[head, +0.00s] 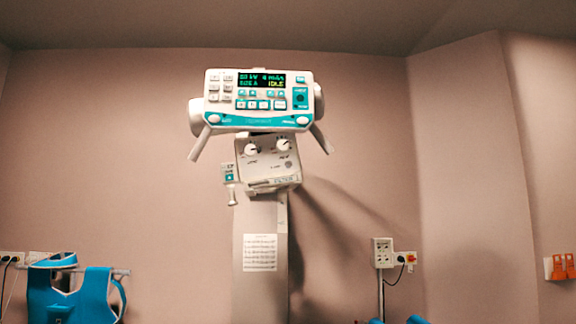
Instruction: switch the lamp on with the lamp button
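A white and teal control console (262,122) with a lit green and yellow display (262,80) is in the upper middle of the head view, with several small buttons on its face. Below it hangs a pale box (270,172) with two white-pointer dials and a small round dark spot (288,164) at its lower right, which may be a button. The labels are too small to read, so I cannot tell for sure which control is the lamp button. No lamp light shows on the wall. Neither of my grippers is in view.
A pale column (248,220) with a paper sheet (260,252) stands below the box. A small hand switch (230,185) hangs at its left. Blue aprons (75,295) hang at lower left. Wall sockets (383,252) and an orange holder (560,266) are at right.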

